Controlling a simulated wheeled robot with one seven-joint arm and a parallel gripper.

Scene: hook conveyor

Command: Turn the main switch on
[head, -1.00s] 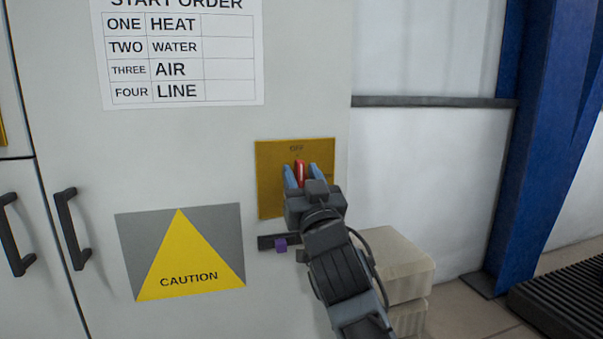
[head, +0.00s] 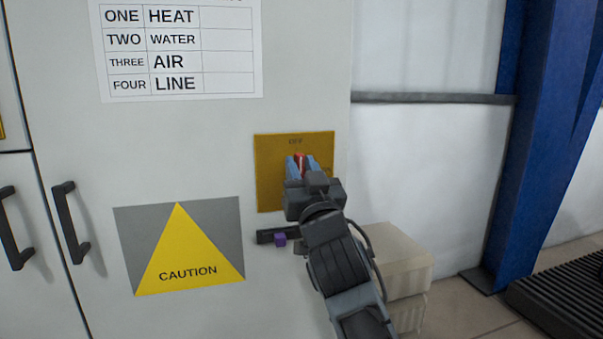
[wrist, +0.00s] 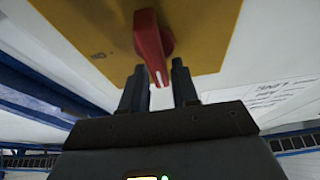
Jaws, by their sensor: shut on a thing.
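The main switch is a red rotary handle (head: 300,160) on a yellow plate (head: 268,185) fixed to the grey cabinet. In the head view its tip points up, toward the "OFF" mark. My gripper (head: 301,167) is in front of the plate with its fingers shut on the handle, one on each side. The wrist view shows the red handle (wrist: 150,40) with its white-marked end between the two dark fingertips (wrist: 160,88). The gripper hides the lower part of the plate in the head view.
A caution sign (head: 180,245) and door handles (head: 70,222) are further left. Beige boxes (head: 395,262) stand at the lower right, near a blue column (head: 535,130).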

